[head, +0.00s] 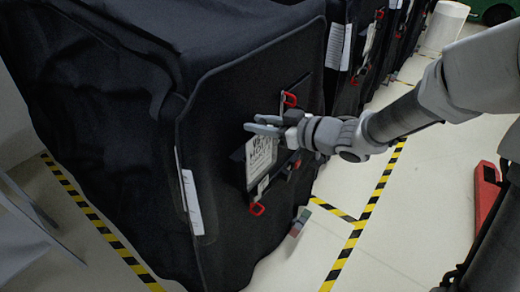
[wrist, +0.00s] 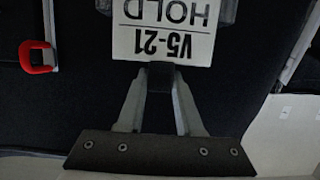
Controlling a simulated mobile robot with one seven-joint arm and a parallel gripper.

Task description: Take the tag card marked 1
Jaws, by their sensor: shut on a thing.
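A white tag card (head: 262,157) with black print is on the front face of the black covered cart (head: 215,115) in the head view. In the wrist view the tag card (wrist: 165,28) appears upside down and reads "HOLD" and "V5-21"; part of it is cut off, and I cannot make out a mark 1. My gripper (head: 264,126) is at the card's top edge. In the wrist view my gripper (wrist: 160,78) has its fingers closed on a small dark tab (wrist: 160,74) at that edge. I cannot tell whether the card is free of the cart.
Red handles (head: 290,99) sit above and below (head: 256,209) the card. Another white sheet (head: 191,201) hangs at the cart's left edge. More covered carts (head: 380,45) stand behind at right. A red object (head: 487,200) stands at far right.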

